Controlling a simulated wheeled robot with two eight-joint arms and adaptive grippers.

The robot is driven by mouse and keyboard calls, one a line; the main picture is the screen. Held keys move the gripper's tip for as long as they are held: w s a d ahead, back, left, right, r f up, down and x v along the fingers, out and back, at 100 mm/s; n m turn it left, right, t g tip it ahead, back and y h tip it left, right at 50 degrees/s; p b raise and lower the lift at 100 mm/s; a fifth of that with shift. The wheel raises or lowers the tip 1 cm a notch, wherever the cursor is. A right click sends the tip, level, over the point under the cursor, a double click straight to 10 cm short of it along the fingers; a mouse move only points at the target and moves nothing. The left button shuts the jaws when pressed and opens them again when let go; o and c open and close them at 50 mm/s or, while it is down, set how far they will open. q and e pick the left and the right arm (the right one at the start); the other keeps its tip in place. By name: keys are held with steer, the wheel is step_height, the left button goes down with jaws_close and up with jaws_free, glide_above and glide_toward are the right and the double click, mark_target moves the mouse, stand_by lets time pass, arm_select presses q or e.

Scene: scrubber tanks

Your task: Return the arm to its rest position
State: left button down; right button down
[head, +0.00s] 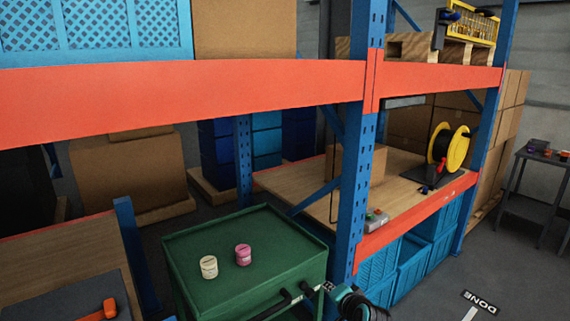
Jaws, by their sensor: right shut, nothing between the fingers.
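My right gripper (303,292) is low in the head view, at the front right edge of the green cart (200,260). It is dark and shut, with nothing held. The teal and black part of my right arm (352,301) shows just right of it, in front of the blue rack post. Gripper and cart edge overlap in the picture, and I cannot tell whether they touch. My left arm and left gripper are not in view.
A cream tub (208,267) and a pink tub (243,254) stand on the cart. The blue post (355,190) and orange beam (180,95) rise close by. A yellow reel (452,148) sits on the wooden shelf. Floor marked DONE (480,301) is clear at right.

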steer(key=s+d+n+g+h, duration=0.1)
steer(key=s+n, duration=0.3)
steer(key=s, duration=1.1)
steer(key=s+d+n+g+h, duration=0.2)
steer(key=s+d+n+g, duration=0.1)
steer(key=s, duration=1.3)
steer(key=shift+d+n+g, duration=0.4)
steer(key=shift+n+g, duration=0.1)
steer(key=shift+n, duration=0.6)
steer(key=shift+s, duration=0.1)
